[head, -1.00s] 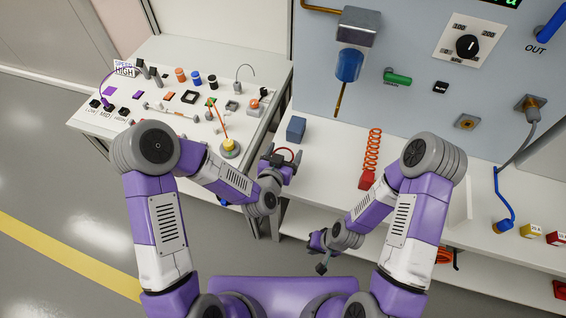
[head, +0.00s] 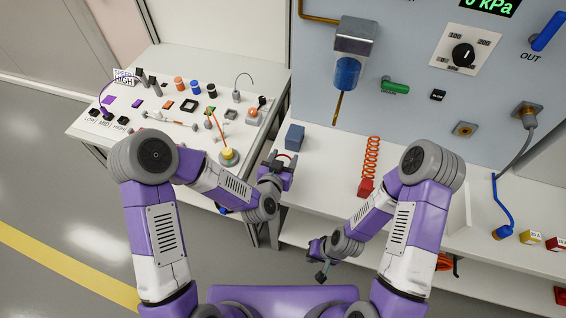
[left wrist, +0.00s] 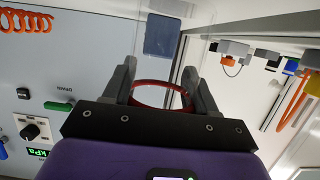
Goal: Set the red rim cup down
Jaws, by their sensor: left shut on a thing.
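The red rim cup (left wrist: 160,84) shows in the left wrist view as a red ring between my left gripper's two grey fingers; its body is mostly hidden. In the head view a bit of its red rim (head: 290,155) shows at my left gripper (head: 280,160). My left gripper is shut on the cup, over the near left end of the white bench (head: 330,160). Whether the cup touches the bench cannot be told. My right gripper (head: 318,262) is lower, in front of the bench and away from the cup; its fingers are too small to read.
A red coiled hose (head: 370,165) is to the right. A second table (head: 150,90) with many small parts is at the left. Bench surface between block and hose is clear.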

